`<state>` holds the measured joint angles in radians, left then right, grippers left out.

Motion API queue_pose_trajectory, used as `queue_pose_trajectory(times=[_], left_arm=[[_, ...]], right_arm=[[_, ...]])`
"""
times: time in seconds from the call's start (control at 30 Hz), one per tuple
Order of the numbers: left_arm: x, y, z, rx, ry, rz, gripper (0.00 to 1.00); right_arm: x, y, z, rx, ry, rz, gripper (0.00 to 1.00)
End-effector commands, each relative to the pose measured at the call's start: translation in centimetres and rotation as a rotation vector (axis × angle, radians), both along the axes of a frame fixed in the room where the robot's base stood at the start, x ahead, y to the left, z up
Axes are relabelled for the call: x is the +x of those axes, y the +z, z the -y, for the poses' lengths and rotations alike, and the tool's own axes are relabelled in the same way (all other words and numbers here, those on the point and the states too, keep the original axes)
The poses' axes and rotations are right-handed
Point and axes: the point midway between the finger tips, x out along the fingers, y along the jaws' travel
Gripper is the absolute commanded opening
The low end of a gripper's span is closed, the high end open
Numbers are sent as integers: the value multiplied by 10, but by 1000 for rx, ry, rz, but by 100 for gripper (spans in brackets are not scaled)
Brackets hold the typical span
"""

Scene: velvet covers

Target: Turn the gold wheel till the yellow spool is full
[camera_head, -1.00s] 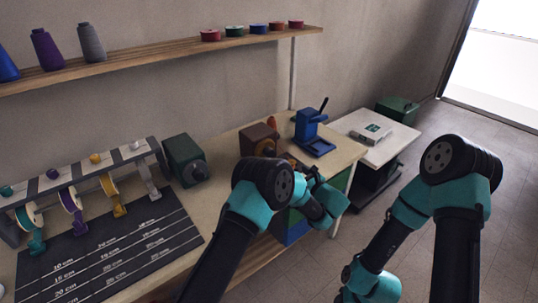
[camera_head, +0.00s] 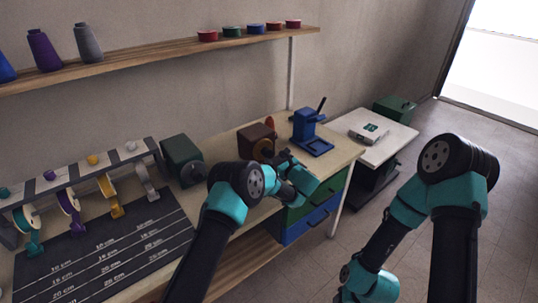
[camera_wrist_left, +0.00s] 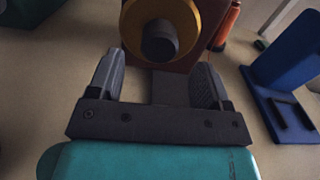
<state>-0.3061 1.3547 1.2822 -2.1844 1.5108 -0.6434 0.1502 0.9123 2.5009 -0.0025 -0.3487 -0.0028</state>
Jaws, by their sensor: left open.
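The gold wheel (camera_head: 263,149) is on the front of a brown box (camera_head: 250,132) on the workbench. In the left wrist view the gold wheel (camera_wrist_left: 206,14) has a dark round knob (camera_wrist_left: 160,40) facing me. My left gripper (camera_head: 284,158) is open in front of the wheel. In its wrist view the two fingers (camera_wrist_left: 157,72) stand on either side below the knob, apart from it and with nothing held. A yellow spool (camera_head: 106,185) hangs in the rack at the left, above a yellow crank. How full it is cannot be told.
A blue press (camera_head: 308,133) stands right of the brown box, and a dark green machine (camera_head: 181,158) stands left of it. A dark measuring mat (camera_head: 105,255) lies at the front left. A white side table (camera_head: 385,145) is at the right.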

Motion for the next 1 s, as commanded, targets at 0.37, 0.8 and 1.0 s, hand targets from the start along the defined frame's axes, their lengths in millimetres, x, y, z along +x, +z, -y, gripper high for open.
queue_pose_trajectory(times=[0.37, 0.8, 1.0], left_arm=[[34, 0, -30, 1, -1, 1, 72], [36, 0, -31, 1, -1, 1, 60], [36, 0, -31, 1, -1, 1, 41]], right_arm=[[0, 0, 0, 0, 0, 0, 43], [0, 0, 0, 0, 0, 0, 43], [0, 0, 0, 0, 0, 0, 43]])
